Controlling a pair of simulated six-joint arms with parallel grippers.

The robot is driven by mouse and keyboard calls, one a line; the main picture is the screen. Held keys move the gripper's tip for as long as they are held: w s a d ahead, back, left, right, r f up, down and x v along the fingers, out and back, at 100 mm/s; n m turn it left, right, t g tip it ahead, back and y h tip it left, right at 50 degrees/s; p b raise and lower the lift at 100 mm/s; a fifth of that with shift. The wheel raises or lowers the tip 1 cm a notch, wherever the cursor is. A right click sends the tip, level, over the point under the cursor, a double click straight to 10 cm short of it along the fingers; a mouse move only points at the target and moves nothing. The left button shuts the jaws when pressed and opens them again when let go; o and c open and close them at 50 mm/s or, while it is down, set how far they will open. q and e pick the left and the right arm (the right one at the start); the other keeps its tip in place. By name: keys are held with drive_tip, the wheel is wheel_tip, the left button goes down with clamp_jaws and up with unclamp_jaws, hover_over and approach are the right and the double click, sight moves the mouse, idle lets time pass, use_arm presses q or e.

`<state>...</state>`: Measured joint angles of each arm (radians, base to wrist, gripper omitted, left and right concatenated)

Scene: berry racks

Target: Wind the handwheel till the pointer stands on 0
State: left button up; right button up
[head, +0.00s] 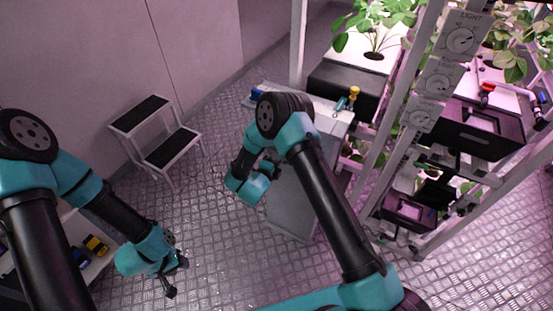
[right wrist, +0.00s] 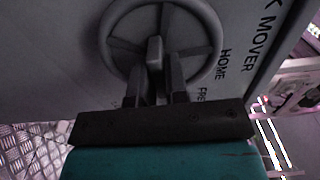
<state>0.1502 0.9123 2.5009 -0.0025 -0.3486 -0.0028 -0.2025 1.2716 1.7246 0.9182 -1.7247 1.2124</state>
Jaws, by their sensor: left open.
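The grey handwheel (right wrist: 205,38) is on a grey panel in the right wrist view, with a rim, spokes and an upright knob (right wrist: 155,52). My right gripper (right wrist: 157,82) has one finger on each side of the knob; whether they press on it is unclear. In the head view my right gripper (head: 262,175) is at the left side of the grey cabinet (head: 292,215), and the wheel is hidden there. I cannot make out the pointer or its 0 mark. My left gripper (head: 176,278) is open and empty above the floor at the lower left.
The panel carries the printed words "HOME" and part of "MOVER" (right wrist: 264,38). Tools with blue and yellow handles (head: 347,100) lie on the cabinet top. A plant rack with dials (head: 438,80) stands at the right. A step stool (head: 155,130) stands at the left, with open floor between.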

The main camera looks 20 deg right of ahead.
drive_tip(key=o, duration=0.4)
drive_tip(key=v, duration=1.7)
drive_tip(key=shift+s+a+r, duration=0.1)
drive_tip(key=shift+s+a, duration=0.05)
drive_tip(key=shift+a, duration=0.05)
drive_tip(key=shift+d, duration=0.1)
